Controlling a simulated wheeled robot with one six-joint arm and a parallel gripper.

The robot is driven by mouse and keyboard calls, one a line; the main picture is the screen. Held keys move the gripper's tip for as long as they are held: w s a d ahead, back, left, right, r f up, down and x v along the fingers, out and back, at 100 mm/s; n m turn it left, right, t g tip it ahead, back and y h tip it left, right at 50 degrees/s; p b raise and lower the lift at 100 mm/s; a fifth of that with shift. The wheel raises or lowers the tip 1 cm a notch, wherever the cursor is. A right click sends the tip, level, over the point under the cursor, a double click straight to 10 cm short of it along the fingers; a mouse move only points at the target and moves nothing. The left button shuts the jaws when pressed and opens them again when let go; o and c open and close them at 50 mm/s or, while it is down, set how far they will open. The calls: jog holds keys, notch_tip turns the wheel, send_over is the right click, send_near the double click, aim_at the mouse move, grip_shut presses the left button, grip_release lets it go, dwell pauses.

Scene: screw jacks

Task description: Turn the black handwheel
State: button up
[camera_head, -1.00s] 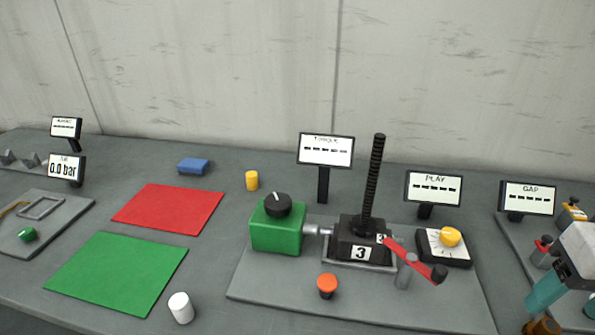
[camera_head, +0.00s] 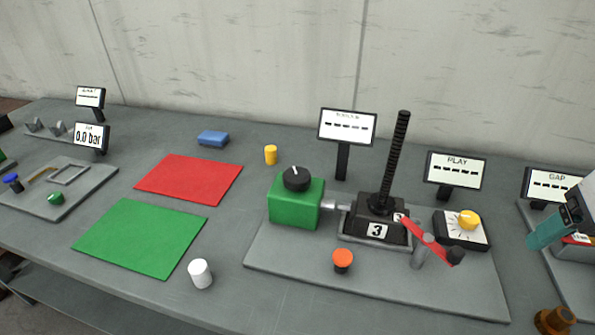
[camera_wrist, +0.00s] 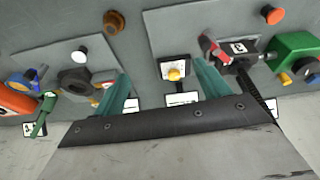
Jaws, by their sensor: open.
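A round black knob (camera_head: 296,179) with a white mark sits on top of the green box (camera_head: 292,208), beside the screw jack marked 3 (camera_head: 377,230). It is the likeliest handwheel in the head view. A red crank arm (camera_head: 425,240) with a dark end knob reaches out from the jack. My gripper (camera_head: 545,232) is at the right edge of the head view, well right of the jack, partly cut off. In the wrist view my gripper (camera_wrist: 163,85) is open, its teal fingers apart with nothing gripped. The green box (camera_wrist: 292,48) is at the right there.
An orange button (camera_head: 343,260) and a yellow dial (camera_head: 468,220) share the jack's plate. Displays stand behind. A white cylinder (camera_head: 200,273) and red and green mats lie left. In the wrist view another plate holds a dark hexagonal part (camera_wrist: 74,82) and a white button (camera_wrist: 80,53).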

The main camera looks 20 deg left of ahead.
jog(key=w+a+r+n, duration=0.4)
jog(key=w, duration=0.4)
jog(key=n+g, duration=0.3)
jog(key=n, duration=1.6)
send_over(297, 174)
notch_tip(297, 174, down, 7)
jog(key=shift+r, duration=0.1)
jog(key=shift+f, duration=0.35)
notch_tip(297, 174, down, 7)
jog(key=shift+f, duration=0.1)
jog(key=c, duration=1)
